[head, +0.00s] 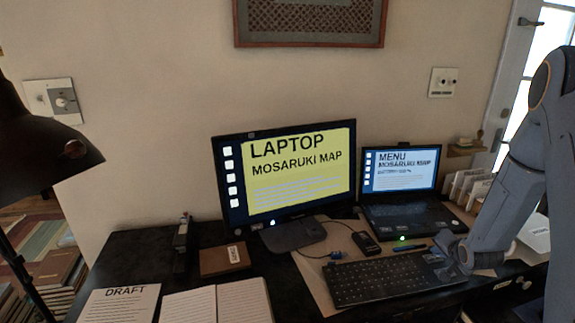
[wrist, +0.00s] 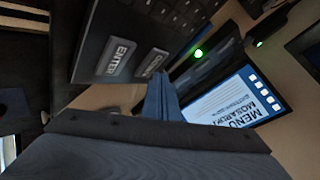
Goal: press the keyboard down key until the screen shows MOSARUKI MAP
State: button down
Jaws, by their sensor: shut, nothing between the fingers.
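The monitor (head: 300,172) shows a yellow page reading LAPTOP and MOSARUKI MAP. The laptop screen (head: 400,170) reads MENU and MOSARUKI MAP; it also shows in the wrist view (wrist: 235,100). The black keyboard (head: 385,279) lies on the desk in front of them. In the wrist view, its ENTER key (wrist: 118,57) and a smaller labelled key (wrist: 151,63), seemingly the down key, are at the near end. My gripper (wrist: 158,80) is shut and empty, its tips close by the smaller key. I cannot tell whether they touch it. In the head view my gripper (head: 443,256) is at the keyboard's right end.
A mouse (head: 366,243) lies behind the keyboard. A brown box (head: 224,259), a DRAFT sheet (head: 120,304) and an open notebook (head: 217,303) are on the left. A lamp (head: 40,140) stands at far left. White holders (head: 468,188) stand right of the laptop.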

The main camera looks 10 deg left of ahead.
jog(key=shift+s+r+p, duration=0.1)
jog(key=shift+r+p, duration=2.05)
jog(key=shift+r, duration=0.8)
jog(key=s+a+r+n+g+b, duration=0.1)
jog(key=s+a+r+n+g, duration=0.1)
jog(key=s+a, duration=0.4)
jog(key=s+a+r+n+g+b, duration=0.2)
jog(key=s+a, duration=0.5)
jog(key=s, duration=0.8)
jog(key=s+a+r+n+g+b, duration=0.1)
jog(key=s+a+r+n+g, duration=0.3)
jog(key=s, duration=0.6)
notch_tip(320, 180, up, 3)
jog(key=a+n, duration=0.2)
jog(key=shift+s+a+f+y+b, duration=0.2)
jog(key=shift+a+y+b, duration=0.1)
jog(key=shift+a+b, duration=0.1)
